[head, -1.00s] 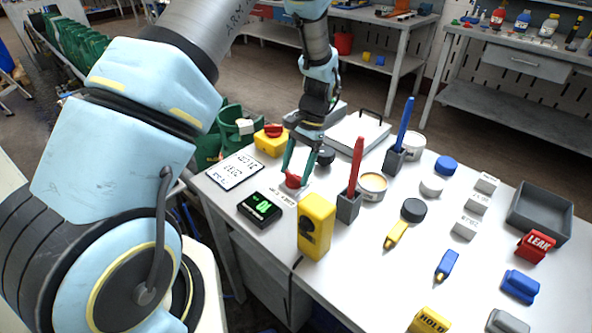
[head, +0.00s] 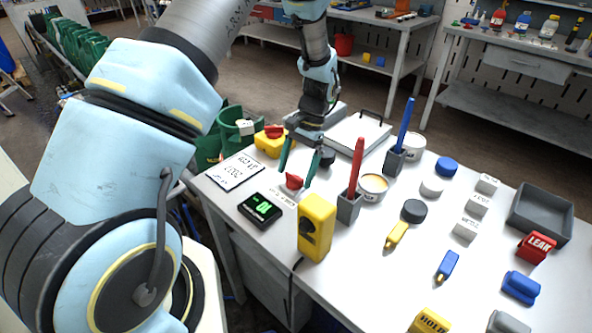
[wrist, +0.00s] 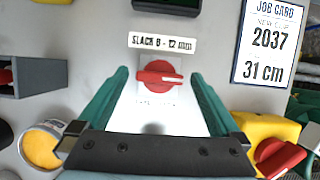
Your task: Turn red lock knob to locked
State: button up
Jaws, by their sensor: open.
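The red lock knob (head: 293,182) sits on a small white plate on the bench in the head view. In the wrist view the red knob (wrist: 158,84) shows from above, its white pointer mark pointing right; the small print on the plate below it is too blurred to read. My gripper (head: 295,179) is open above the bench, one green finger on each side of the knob. In the wrist view both fingers stand apart from the knob with clear gaps.
A yellow box with another red knob (head: 268,146) stands behind. A display (head: 260,210), a yellow box with a dark dial (head: 316,228) and a grey holder with a red stick (head: 348,207) stand close by. A job card (head: 235,171) lies at the left edge.

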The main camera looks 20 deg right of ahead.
jog(key=b+v, duration=0.3)
jog(key=v, duration=0.7)
jog(key=shift+r, duration=0.4)
jog(key=shift+w+d, duration=0.1)
jog(key=a+r+n+t+h, duration=0.1)
jog(key=a+r+n+h, duration=0.15)
jog(key=a, duration=0.65)
jog(key=a+r+n+h, duration=0.1)
jog(key=a+n, duration=0.2)
jog(key=a, duration=0.5)
jog(key=s+a+n+t, duration=0.2)
jog(key=s+a+n, duration=0.3)
jog(key=a, duration=0.7)
jog(key=shift+s+a+r+t+h, duration=0.25)
jog(key=shift+s+t+h, duration=0.15)
jog(key=shift+s, duration=0.65)
jog(key=shift+c, duration=0.2)
